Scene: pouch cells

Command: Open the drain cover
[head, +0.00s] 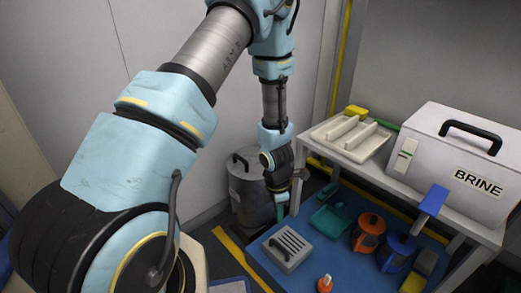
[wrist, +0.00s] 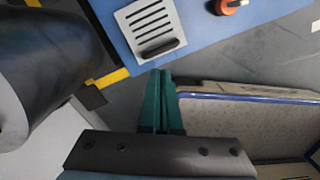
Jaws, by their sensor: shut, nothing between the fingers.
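The drain cover, a light grey slotted plate (head: 290,243) with a dark handle on its left side, sits on the blue mat in the head view. It looks closed, lying flat on its base. In the wrist view the slotted cover (wrist: 150,24) is at the top, its dark handle (wrist: 160,50) on the near edge. My gripper (head: 281,207) hangs behind the cover in the head view, apart from it. In the wrist view its green fingers (wrist: 158,75) are together and empty, their tips pointing at the handle; the exact gap is hard to judge.
A grey metal drum (head: 250,200) stands close beside my gripper. On the blue mat (head: 330,262) are a teal dustpan (head: 328,220), an orange jug (head: 368,236), a blue jug (head: 397,247) and a small orange-topped item (head: 325,284). A table holds a BRINE box (head: 455,160).

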